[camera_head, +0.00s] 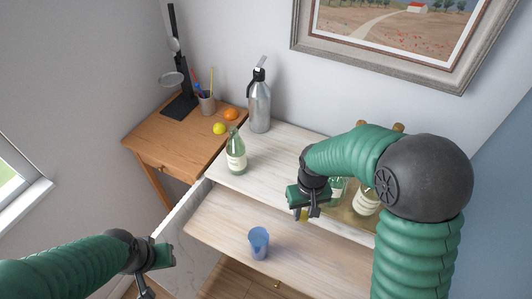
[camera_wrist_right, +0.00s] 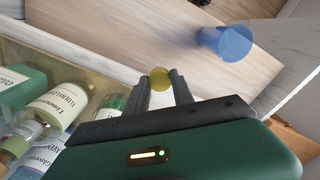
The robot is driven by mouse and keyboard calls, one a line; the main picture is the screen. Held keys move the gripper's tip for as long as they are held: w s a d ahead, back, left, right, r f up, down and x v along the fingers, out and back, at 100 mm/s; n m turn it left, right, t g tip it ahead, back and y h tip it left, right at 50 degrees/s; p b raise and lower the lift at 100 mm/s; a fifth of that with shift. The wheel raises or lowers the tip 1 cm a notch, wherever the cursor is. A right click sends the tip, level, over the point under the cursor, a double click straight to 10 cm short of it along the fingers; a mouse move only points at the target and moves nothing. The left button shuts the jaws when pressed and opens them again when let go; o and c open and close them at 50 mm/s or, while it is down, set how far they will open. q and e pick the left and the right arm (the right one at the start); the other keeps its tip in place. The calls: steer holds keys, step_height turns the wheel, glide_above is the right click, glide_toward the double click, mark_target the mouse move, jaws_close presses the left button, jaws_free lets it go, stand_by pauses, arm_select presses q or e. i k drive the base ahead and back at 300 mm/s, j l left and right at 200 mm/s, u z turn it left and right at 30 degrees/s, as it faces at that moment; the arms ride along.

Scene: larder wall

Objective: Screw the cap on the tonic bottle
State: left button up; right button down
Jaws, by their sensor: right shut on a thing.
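The cap also shows as a yellow spot in the head view (camera_head: 301,215). My left gripper (camera_head: 156,274) is at the lower left, partly cut by the frame edge, and its jaw opening is unclear.
A blue cup (camera_head: 259,243) stands on the lower wooden surface. A grey siphon (camera_head: 260,103) stands behind the bottle. Several labelled bottles (camera_wrist_right: 57,105) stand in a tray by my right gripper. A side table (camera_head: 165,139) holds a lemon (camera_head: 219,128) and an orange (camera_head: 231,114).

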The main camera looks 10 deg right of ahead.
mark_target(235, 147)
steer(key=z, duration=1.3)
steer(key=k+j, duration=0.45)
steer(key=j, duration=0.15)
